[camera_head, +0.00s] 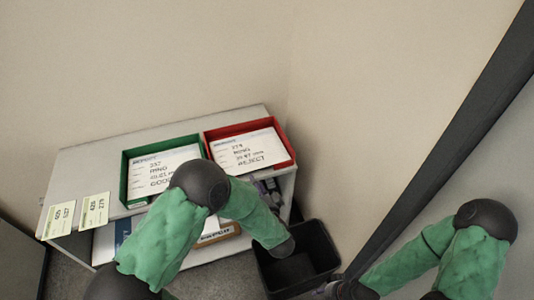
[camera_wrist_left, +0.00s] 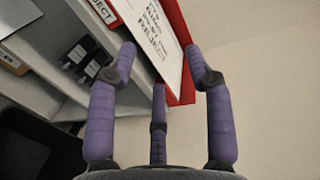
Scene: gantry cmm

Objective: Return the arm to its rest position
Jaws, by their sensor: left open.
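My left arm comes in from the lower left in green sleeving, bends at a dark elbow and slopes down right to a dark wrist. My left gripper shows as small purple fingers (camera_head: 268,190) beside the front of the red tray (camera_head: 292,155), partly hidden by the forearm. The left wrist view shows its three purple fingers (camera_wrist_left: 160,62) spread apart, with nothing between them. The red tray (camera_wrist_left: 178,98) lies beyond the fingertips, with its REJECT card visible; I cannot tell whether a finger touches it.
A green tray (camera_head: 126,172) with a GOOD card stands left of the red tray on the grey shelf unit (camera_head: 90,160). Two yellowish labels (camera_head: 94,209) are at its left end. A black bin (camera_head: 318,240) stands on the floor by the unit's right end. Walls close off the back.

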